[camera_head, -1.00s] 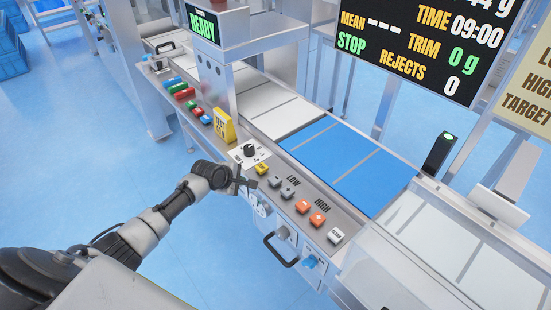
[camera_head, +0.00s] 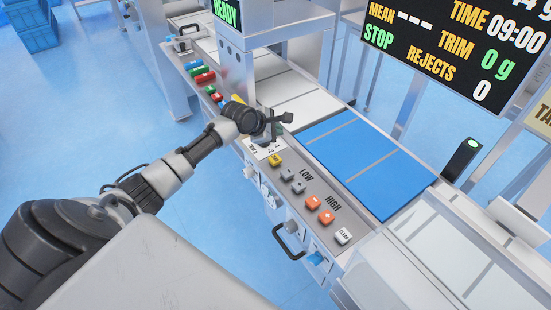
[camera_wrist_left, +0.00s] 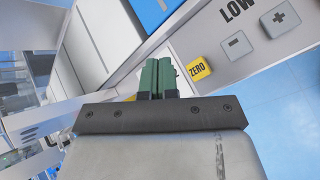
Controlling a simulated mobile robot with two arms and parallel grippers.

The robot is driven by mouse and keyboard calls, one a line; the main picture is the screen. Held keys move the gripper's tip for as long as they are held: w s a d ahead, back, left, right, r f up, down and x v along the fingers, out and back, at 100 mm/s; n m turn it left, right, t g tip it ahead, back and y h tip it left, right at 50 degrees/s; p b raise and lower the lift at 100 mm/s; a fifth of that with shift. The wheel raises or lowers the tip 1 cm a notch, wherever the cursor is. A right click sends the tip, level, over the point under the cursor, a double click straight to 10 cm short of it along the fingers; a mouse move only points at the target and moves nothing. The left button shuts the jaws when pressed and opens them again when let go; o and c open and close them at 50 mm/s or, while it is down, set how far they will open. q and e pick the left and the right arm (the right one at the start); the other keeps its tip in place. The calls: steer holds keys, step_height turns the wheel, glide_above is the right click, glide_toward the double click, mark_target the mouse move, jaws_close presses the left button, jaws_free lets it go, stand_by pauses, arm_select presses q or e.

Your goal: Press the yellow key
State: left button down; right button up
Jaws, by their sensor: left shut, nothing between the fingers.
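In the left wrist view the yellow key (camera_wrist_left: 199,69) lies just right of my fingertips. My left gripper (camera_head: 280,128) hangs over the panel, above and beside the key, apart from it. Its green fingers (camera_wrist_left: 157,72) are together with nothing between them. My right gripper is not in view.
Grey minus and plus keys (camera_wrist_left: 237,44), orange keys (camera_head: 313,202) and a white key (camera_head: 343,236) continue along the panel. A blue belt section (camera_head: 366,160) lies behind. Red and green keys (camera_head: 201,75) are farther left. A black display (camera_head: 455,40) stands above.

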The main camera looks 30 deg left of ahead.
arm_select(q)
steer(key=b, duration=0.8)
glide_above(275, 160)
step_height(275, 160, down, 6)
steer(key=shift+w+f, duration=0.1)
steer(key=shift+f, duration=1.2)
stand_by(0.5)
steer(key=shift+f+p, duration=0.3)
steer(key=shift+p, duration=0.25)
steer(key=shift+f, duration=0.15)
steer(key=shift+f, duration=0.55)
stand_by(0.5)
steer(key=shift+r+p, duration=0.95)
steer(key=shift+p, duration=0.35)
